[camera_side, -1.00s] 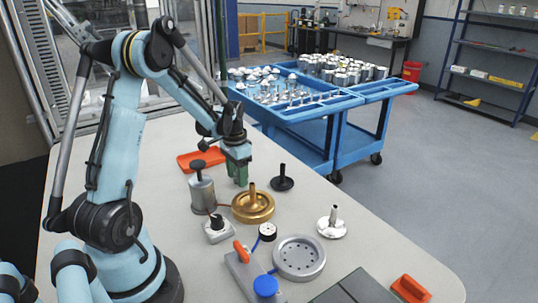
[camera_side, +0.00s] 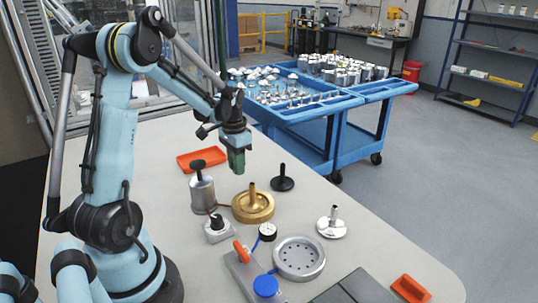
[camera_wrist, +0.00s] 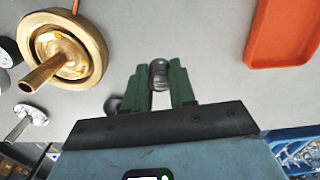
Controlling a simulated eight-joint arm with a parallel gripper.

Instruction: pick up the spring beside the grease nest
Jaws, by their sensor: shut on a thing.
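My gripper (camera_side: 237,170) has green fingers and hangs above the table, behind the brass round fixture (camera_side: 253,206). The spring cannot be made out in the side view. I cannot tell for certain which fixture is the grease nest. The brass fixture also shows at the upper left of the wrist view (camera_wrist: 62,50), apart from my gripper.
An orange tray (camera_side: 201,159) lies behind a grey canister with a black knob (camera_side: 203,194). A black stemmed disc (camera_side: 282,184) and a silver stemmed disc (camera_side: 331,229) stand to the right. A perforated round plate (camera_side: 299,258) is in front.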

